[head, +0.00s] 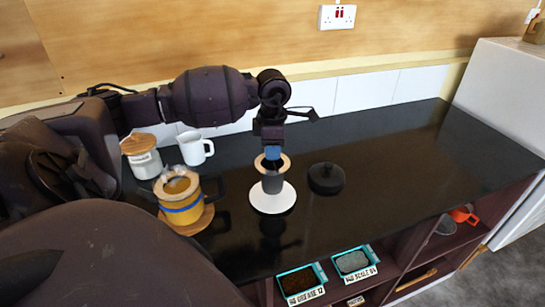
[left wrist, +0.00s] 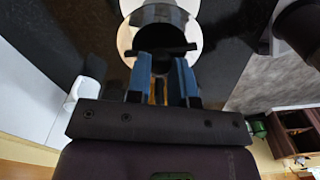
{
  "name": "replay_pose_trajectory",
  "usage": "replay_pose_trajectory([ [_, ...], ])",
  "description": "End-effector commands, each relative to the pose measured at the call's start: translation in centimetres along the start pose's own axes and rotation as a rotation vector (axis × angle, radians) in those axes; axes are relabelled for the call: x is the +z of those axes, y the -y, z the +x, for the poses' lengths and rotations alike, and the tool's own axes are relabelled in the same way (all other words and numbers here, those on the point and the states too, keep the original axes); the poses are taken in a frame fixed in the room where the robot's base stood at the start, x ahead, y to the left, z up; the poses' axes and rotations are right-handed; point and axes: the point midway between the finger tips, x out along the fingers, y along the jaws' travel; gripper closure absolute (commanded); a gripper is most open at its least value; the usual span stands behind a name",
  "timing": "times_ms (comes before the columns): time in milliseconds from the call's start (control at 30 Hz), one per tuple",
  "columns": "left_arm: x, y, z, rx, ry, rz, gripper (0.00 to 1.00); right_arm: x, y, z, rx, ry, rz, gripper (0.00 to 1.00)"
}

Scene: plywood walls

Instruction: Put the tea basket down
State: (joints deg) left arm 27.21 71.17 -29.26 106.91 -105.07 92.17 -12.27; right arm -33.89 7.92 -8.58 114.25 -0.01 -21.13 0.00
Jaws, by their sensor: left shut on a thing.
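The tea basket (head: 272,183) is a dark grey cup with a tan ring rim. It is upright over a round white saucer (head: 273,206) on the black counter. I cannot tell whether its base touches the saucer. My left gripper (head: 272,153) comes down from above and is shut on the basket at its rim. In the left wrist view the blue fingertips (left wrist: 162,75) close at the basket's edge (left wrist: 160,14), with the white saucer behind. My right gripper is not in view.
A yellow teapot (head: 180,201) with steam stands to the left. A black lid (head: 326,178) lies right of the saucer. A white mug (head: 194,148) and a lidded canister (head: 145,163) stand behind left. Teal trays (head: 303,283) are at the front. The counter's right side is clear.

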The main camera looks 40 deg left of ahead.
Motion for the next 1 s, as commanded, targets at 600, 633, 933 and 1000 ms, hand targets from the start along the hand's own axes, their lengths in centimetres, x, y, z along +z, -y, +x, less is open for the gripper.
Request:
replay_pose_trajectory([
  [600, 0.0, 0.0, 3.4, 0.0, 0.0, 0.0, 1.0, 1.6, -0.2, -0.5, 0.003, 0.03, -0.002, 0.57],
  [633, 0.0, 0.0, 3.3, 0.0, 0.0, 0.0, 0.74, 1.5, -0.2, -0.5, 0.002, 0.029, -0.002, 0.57],
  [933, 0.0, 0.0, 3.2, 0.0, 0.0, 0.0, 0.53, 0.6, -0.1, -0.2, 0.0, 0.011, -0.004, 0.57],
  [1000, 0.0, 0.0, 3.2, 0.0, 0.0, 0.0, 0.53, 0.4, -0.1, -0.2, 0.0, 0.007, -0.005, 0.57],
])
